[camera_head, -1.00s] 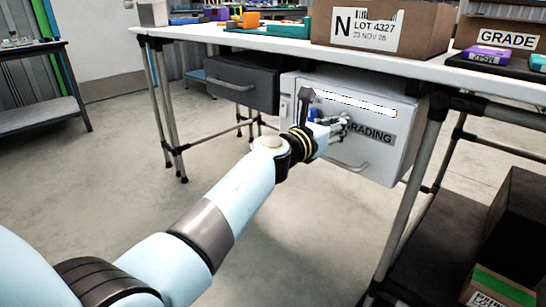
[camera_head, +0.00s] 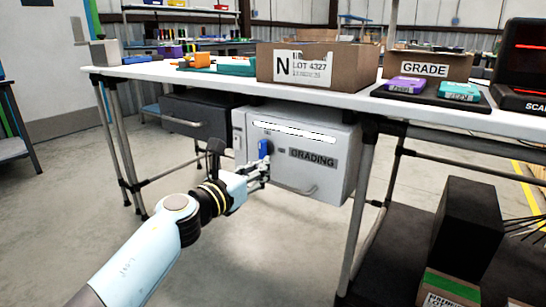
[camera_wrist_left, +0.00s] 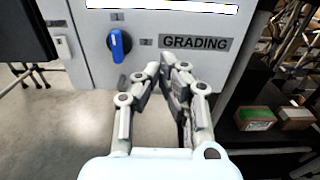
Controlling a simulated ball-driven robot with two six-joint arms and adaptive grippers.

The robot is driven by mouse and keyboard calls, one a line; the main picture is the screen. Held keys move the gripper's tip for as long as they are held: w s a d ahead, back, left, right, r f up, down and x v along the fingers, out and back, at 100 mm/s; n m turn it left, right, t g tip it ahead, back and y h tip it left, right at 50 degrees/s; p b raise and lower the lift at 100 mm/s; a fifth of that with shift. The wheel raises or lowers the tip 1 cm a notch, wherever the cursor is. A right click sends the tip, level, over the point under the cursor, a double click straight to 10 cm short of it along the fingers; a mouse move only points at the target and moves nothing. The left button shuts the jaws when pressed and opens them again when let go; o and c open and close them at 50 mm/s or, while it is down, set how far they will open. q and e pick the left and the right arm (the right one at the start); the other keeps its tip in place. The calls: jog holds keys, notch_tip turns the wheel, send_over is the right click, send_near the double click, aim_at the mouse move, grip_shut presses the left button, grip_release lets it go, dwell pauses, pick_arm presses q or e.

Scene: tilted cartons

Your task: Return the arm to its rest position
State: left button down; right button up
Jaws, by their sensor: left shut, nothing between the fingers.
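My left gripper (camera_head: 262,172) is shut and empty, in front of the lower left part of a light grey cabinet (camera_head: 335,143) labelled GRADING under the table. In the left wrist view the fingers (camera_wrist_left: 168,68) come together just below and right of a blue knob (camera_wrist_left: 119,45) on the cabinet front. The blue knob also shows in the head view (camera_head: 264,149), with the fingers just below it. I cannot tell whether the fingertips touch the cabinet. My right gripper is out of view.
The white table (camera_head: 215,75) carries a carton (camera_head: 318,66) marked N LOT 4327, a GRADE carton (camera_head: 425,66) and purple (camera_head: 407,84) and teal cartridges. A dark drawer (camera_head: 190,115) hangs left of the cabinet. Open floor lies left.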

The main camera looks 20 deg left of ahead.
pick_arm(q)
jog(key=s+a+f+n+g+y, duration=0.3)
jog(key=s+a+f+n, duration=0.2)
jog(key=s+f+n, duration=0.55)
jog(key=s+a+f+n+g+y, duration=0.2)
jog(key=s+a+f+n+g, duration=0.3)
jog(key=s+f, duration=1)
jog(key=s+a+f+n+g+y, duration=0.25)
jog(key=s+a+f+n, duration=0.25)
jog(key=s+f+n, duration=0.6)
jog(key=s+f+n+g, duration=0.3)
jog(key=s+n, duration=0.4)
jog(key=s, duration=0.4)
jog(key=s+f+n+g, duration=0.4)
jog(key=s+n, duration=0.2)
jog(key=s, duration=0.4)
jog(key=s+d+r+p, duration=0.1)
jog(key=s+r+p, duration=0.5)
jog(key=p, duration=0.6)
jog(key=shift+s+d+r+t, duration=0.25)
jog(key=shift+s+d+t, duration=0.15)
jog(key=shift+s+t, duration=0.05)
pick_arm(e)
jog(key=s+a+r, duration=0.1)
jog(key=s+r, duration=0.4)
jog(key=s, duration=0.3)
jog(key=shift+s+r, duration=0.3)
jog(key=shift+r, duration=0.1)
